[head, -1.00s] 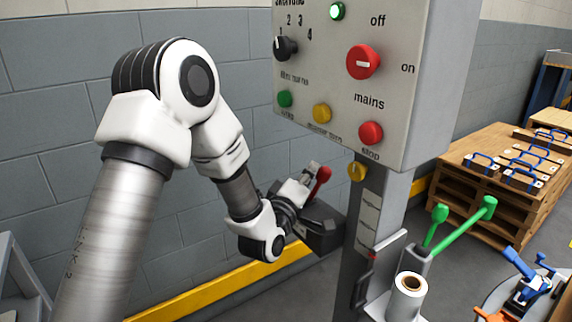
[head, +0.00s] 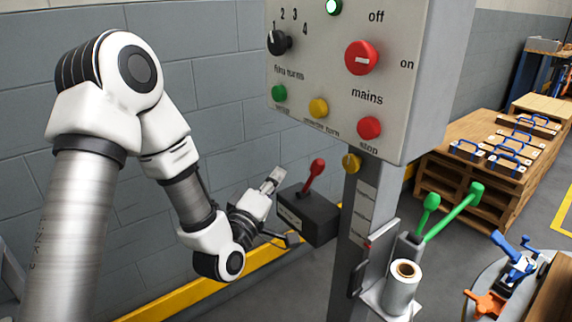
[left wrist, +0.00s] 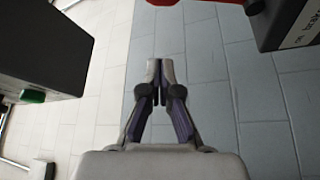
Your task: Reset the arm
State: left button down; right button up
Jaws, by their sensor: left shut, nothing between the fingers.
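My left arm comes in from the left in the head view. Its gripper (head: 274,181) is beside the black box with the red lever (head: 315,172), a little to the left of it and apart from it. The black box (head: 308,217) also shows at the top right of the left wrist view (left wrist: 288,22). My right gripper is in neither current view.
A grey control panel (head: 325,75) with knobs and coloured buttons stands on a post right of the arm. Green levers (head: 455,212) and a white roll (head: 401,288) are on the post. A wooden pallet stack (head: 470,185) stands at the right. A grey block wall is behind.

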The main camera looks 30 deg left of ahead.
pick_arm(q)
jog(key=shift+s, duration=0.55)
